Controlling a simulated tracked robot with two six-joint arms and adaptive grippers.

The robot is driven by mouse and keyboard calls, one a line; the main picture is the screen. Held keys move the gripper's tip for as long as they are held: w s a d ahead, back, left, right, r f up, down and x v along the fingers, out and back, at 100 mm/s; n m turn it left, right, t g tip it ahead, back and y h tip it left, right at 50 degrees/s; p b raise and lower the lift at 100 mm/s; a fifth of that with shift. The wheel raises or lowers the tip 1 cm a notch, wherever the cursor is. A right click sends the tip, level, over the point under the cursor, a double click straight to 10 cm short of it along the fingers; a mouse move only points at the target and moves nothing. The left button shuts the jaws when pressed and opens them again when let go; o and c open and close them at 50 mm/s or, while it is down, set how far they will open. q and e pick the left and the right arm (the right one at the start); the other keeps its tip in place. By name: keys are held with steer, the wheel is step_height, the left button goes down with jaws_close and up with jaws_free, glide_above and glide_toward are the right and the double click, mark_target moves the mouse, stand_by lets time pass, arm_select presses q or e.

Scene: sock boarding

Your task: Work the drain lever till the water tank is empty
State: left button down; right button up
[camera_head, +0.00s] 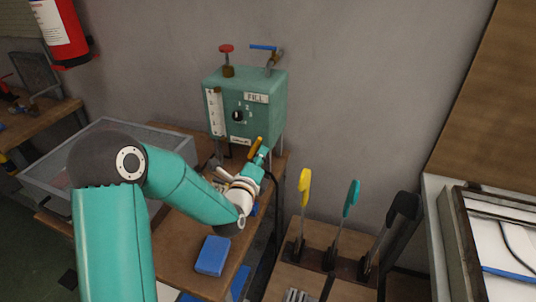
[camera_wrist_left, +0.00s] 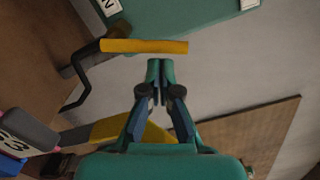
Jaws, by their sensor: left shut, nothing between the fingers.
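The water tank (camera_head: 245,100) is a green box on legs at the back of the bench, with a white level gauge (camera_head: 214,112) on its left front edge. I cannot read the water level. The drain lever (camera_head: 256,148) has a yellow handle below the tank; it also shows in the left wrist view (camera_wrist_left: 145,46), with a dark bent rod at its left end. My left gripper (camera_head: 263,154) is shut and empty. In the left wrist view its fingertips (camera_wrist_left: 160,66) sit just beside the yellow handle, seemingly apart from it. My right gripper is out of view.
A red valve (camera_head: 227,58) and a blue-handled valve (camera_head: 267,50) top the tank. A grey basin (camera_head: 50,172) stands left, and a blue block (camera_head: 212,256) lies on the bench. Yellow, teal and black levers (camera_head: 350,200) rise to the right.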

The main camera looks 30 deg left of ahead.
arm_select(q)
steer(key=shift+s+a+r+n+b, duration=0.15)
steer(key=shift+a+r+n+b, duration=0.2)
steer(key=shift+a+n+b, duration=0.4)
steer(key=shift+d+m, duration=0.1)
steer(key=shift+m, duration=0.15)
